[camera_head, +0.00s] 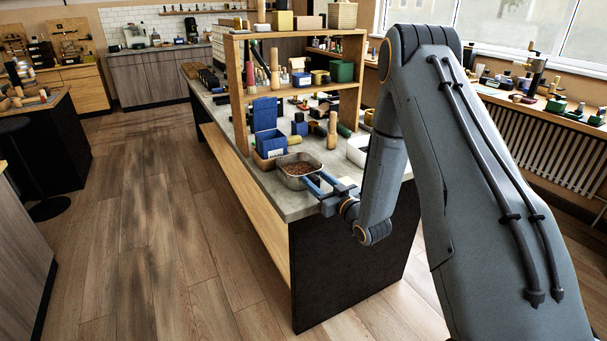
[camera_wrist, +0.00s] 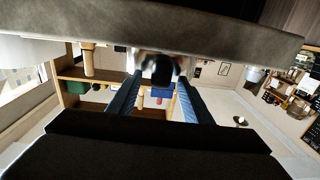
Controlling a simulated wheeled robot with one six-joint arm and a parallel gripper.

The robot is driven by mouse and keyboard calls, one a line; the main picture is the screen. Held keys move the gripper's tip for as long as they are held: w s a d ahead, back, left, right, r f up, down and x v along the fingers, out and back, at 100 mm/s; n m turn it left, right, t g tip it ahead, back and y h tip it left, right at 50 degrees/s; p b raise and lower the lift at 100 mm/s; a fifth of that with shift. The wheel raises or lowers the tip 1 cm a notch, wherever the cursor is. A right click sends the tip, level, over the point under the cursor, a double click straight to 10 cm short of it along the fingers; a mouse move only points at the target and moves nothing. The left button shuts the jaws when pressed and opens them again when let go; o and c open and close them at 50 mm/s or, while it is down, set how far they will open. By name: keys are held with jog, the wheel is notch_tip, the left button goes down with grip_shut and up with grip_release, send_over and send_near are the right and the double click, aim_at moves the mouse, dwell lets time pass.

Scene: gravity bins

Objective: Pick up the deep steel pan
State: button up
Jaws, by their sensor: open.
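The deep steel pan (camera_head: 299,178) is a squarish metal pan with rounded corners and brown bits inside. It stands upright near the front end of the grey workbench (camera_head: 300,207) in the head view. My gripper (camera_head: 316,182) reaches in from the right, fingers parted, with its tips at the pan's near right side. I cannot tell whether they touch it. In the wrist view my gripper (camera_wrist: 158,86) shows two dark, separated fingers. A blurred shiny form with a dark block lies between and beyond the tips, probably the pan and its handle.
A blue bin (camera_head: 270,143) stands just behind the pan. A wooden shelf (camera_head: 238,100) with boxes and bottles rises behind it. A white container (camera_head: 357,150) is to the right. The floor (camera_head: 160,240) left of the bench is clear.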

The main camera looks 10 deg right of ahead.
jog(key=shift+w+a, duration=0.1)
jog(key=shift+w, duration=0.15)
grip_shut()
